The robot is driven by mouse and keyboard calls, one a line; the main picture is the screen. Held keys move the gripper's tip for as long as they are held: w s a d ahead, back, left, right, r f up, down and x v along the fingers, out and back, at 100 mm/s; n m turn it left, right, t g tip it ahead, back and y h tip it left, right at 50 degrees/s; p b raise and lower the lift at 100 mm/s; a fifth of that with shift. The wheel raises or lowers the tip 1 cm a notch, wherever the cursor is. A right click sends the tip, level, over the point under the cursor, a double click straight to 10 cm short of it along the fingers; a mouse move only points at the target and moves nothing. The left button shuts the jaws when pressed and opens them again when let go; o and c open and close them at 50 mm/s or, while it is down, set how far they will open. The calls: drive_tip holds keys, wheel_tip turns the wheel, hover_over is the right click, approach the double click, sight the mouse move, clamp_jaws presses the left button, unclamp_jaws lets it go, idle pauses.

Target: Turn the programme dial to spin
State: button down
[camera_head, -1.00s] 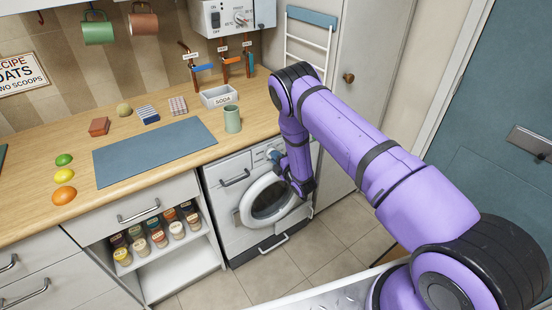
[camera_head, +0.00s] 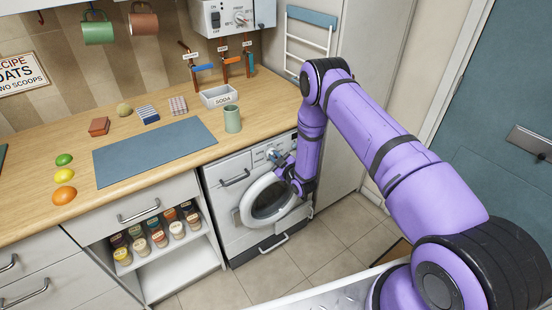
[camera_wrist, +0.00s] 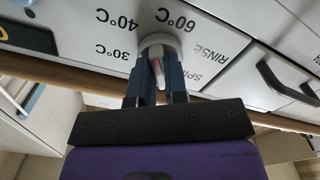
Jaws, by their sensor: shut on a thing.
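The programme dial (camera_wrist: 160,42) is a round pale grey knob on the washing machine's white control panel. Upside-down labels stand around it in the wrist view: 30°C, 40°C, 60°C, RINSE and SPIN (camera_wrist: 193,74), the last partly hidden by a finger. My gripper (camera_wrist: 157,70) is shut on the dial, one finger on each side of its grip. A reddish mark shows on the grip between the fingers; which label it points to I cannot tell. In the head view the washing machine (camera_head: 228,205) stands under the counter, with my gripper (camera_head: 282,163) at its upper right front.
The machine's round door (camera_head: 244,213) is just below my gripper. A drawer handle (camera_wrist: 285,82) is beside the dial in the wrist view. The tiled floor in front is clear.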

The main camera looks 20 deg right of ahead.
drive_tip(key=m, duration=0.3)
drive_tip(key=shift+m, duration=0.4)
drive_tip(key=m, duration=0.8)
drive_tip(key=shift+f, duration=0.1)
drive_tip(key=m, duration=0.3)
drive_tip(key=shift+s+m, duration=0.1)
drive_tip(key=shift+m, duration=0.2)
drive_tip(key=m, duration=0.3)
drive_tip(key=shift+m, duration=0.4)
drive_tip(key=m, duration=0.3)
drive_tip(key=shift+m, duration=0.3)
drive_tip(key=m, duration=0.4)
drive_tip(key=shift+a+m, duration=0.1)
drive_tip(key=shift+m, duration=1.6)
